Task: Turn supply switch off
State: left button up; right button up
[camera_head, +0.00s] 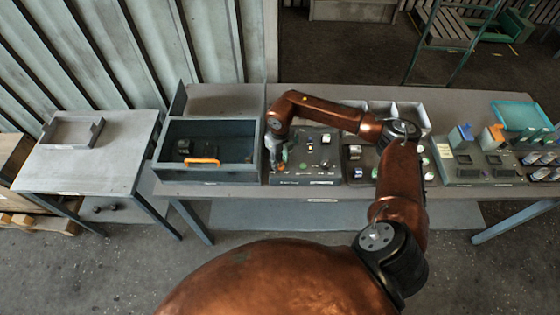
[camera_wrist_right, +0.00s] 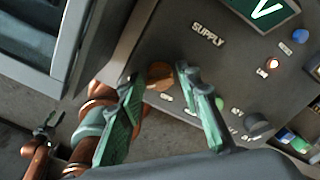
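The supply panel (camera_head: 307,165) is a dark sloped box on the bench, marked SUPPLY in the right wrist view (camera_wrist_right: 208,35). A round brown knob (camera_wrist_right: 159,75) is at its edge, near the SUPPLY lettering; I cannot read the small label below it. My right gripper (camera_wrist_right: 160,80) is open, with its green fingers spread on either side of this knob. Small gaps seem to show, so contact is unclear. In the head view the right gripper (camera_head: 275,158) is small at the panel's left edge, partly hidden by its wrist.
A grey open box (camera_head: 207,172) with an orange handle stands close left. More panels stand to the right.

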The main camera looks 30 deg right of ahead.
jog(key=shift+s, duration=0.1)
jog(key=c, duration=0.3)
grip_shut()
pick_arm(q)
jog(key=shift+s+f, duration=0.1)
jog(key=shift+s, duration=0.6)
